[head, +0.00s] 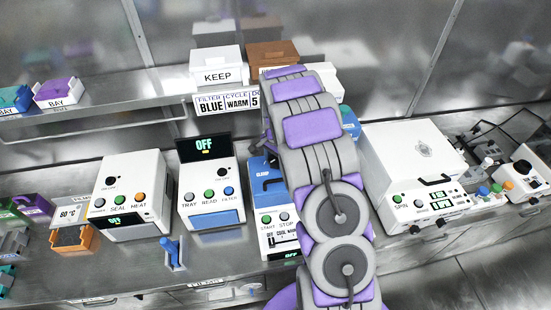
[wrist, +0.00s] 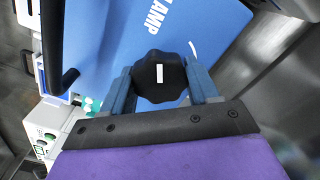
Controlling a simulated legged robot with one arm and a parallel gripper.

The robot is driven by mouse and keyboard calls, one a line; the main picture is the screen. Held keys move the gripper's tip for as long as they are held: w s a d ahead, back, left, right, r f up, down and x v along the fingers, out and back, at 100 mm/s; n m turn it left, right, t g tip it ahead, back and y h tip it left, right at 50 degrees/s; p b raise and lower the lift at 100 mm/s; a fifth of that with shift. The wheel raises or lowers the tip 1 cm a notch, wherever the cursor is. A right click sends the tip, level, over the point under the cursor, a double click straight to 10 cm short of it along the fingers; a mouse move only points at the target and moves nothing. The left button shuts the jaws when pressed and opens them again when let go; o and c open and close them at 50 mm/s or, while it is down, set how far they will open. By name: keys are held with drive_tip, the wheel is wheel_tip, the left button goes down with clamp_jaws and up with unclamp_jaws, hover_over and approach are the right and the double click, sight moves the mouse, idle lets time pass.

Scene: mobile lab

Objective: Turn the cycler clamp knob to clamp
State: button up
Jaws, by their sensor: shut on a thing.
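The clamp knob (wrist: 148,84) is black and lobed, with a short white mark that stands nearly upright in the wrist view. It sits on the blue lid (wrist: 112,50) of the cycler, beside white lettering of which "LAMP" shows, and a thin curved white line. My gripper (wrist: 162,88) has its two blue fingers shut on opposite sides of the knob. In the head view the cycler (head: 267,218) is a white box with a blue top and START and STOP buttons. There my arm hides its right part, the knob and my gripper.
Left of the cycler stand a reader (head: 209,180) showing OFF and a sealer (head: 133,192). A blue-handled item (head: 174,254) stands in front. A large white SPIN machine (head: 413,170) stands right. A shelf (head: 130,97) with a KEEP box (head: 217,76) runs behind.

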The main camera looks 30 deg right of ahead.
sight(276, 159)
drive_tip(key=m, duration=0.5)
drive_tip(key=shift+m+p, duration=0.3)
drive_tip(key=shift+p, duration=0.05)
idle(0.5)
drive_tip(key=o, duration=1)
drive_tip(key=shift+o, duration=0.2)
wheel_tip(276, 159, up, 17)
drive_tip(key=shift+r+p, duration=0.15)
drive_tip(key=shift+p, duration=0.15)
